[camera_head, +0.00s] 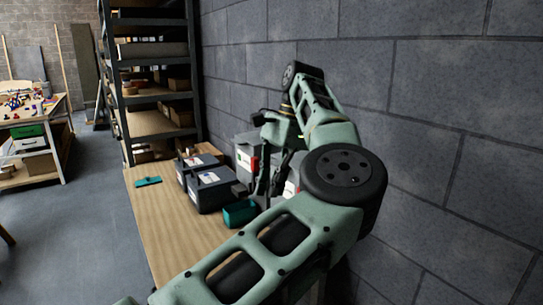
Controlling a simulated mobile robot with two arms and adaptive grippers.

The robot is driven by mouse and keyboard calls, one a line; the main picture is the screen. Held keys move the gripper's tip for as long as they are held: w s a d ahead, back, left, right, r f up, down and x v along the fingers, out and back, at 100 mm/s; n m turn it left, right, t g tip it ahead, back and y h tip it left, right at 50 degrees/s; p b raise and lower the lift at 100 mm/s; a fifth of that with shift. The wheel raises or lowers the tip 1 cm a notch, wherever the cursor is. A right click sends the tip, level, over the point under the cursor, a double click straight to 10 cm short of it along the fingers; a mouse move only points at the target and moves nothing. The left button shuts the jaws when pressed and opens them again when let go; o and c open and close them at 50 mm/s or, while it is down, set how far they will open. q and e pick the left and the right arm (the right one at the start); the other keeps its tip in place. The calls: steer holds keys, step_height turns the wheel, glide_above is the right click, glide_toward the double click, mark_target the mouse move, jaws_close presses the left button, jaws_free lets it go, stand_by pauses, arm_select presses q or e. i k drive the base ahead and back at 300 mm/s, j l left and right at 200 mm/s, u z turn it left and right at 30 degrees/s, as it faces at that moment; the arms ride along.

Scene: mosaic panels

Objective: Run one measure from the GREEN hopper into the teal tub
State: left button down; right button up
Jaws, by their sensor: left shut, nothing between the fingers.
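The teal tub (238,214) stands on the wooden table, just in front of the hoppers and partly hidden by my arm. A pale grey hopper (243,157) with a green mark on its label stands by the wall. A red part shows at its right side. Another pale hopper (291,187) with a red mark is mostly hidden behind my arm. My left gripper (264,188) points down in front of the hoppers, behind and above the tub. It is shut and empty; whether it touches a hopper is unclear. My right gripper is not in view.
Two dark toolbox-like bins (213,189) with labels stand left of the tub. A flat teal piece (147,181) lies near the table's left edge. The table's (165,226) front left is clear. A block wall stands close on the right, and a shelf rack (155,124) behind.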

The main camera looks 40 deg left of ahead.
mark_target(255, 161)
steer(key=i+j, duration=1.1)
steer(key=j, duration=0.2)
